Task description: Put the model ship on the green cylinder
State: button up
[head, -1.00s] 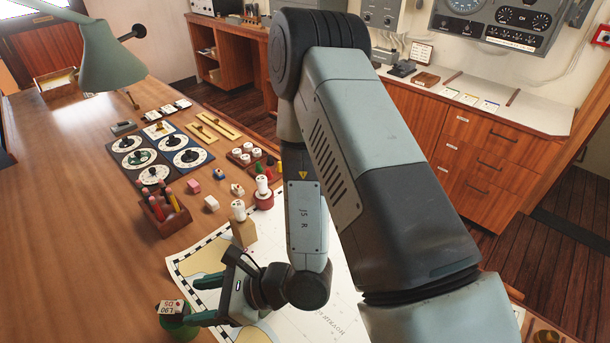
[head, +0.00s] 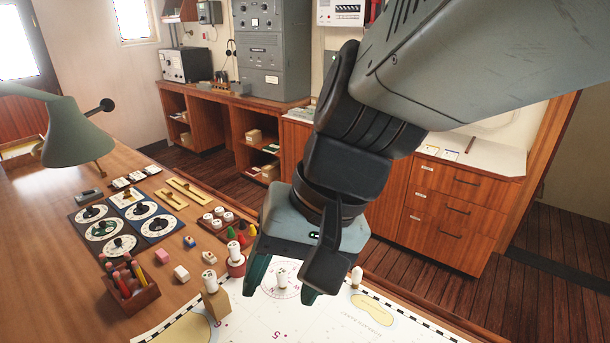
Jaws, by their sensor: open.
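My gripper (head: 284,284) is open, its dark green fingers pointing down over the chart. No green cylinder is in view now; a green round one with a lettered block on top showed at the lower left one second ago.
One white peg stands on a red cylinder (head: 236,268), another on a wooden block (head: 217,303). A third white peg (head: 357,274) stands on the chart (head: 345,325). The chart's right side is mostly clear.

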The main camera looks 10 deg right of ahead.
jog(key=d+r+t+h, duration=0.4)
jog(key=d+r, duration=0.3)
jog(key=d, duration=0.2)
jog(key=shift+s+d+r+n+t, duration=0.2)
jog(key=shift+n+t, duration=0.2)
jog(key=shift+t, duration=0.2)
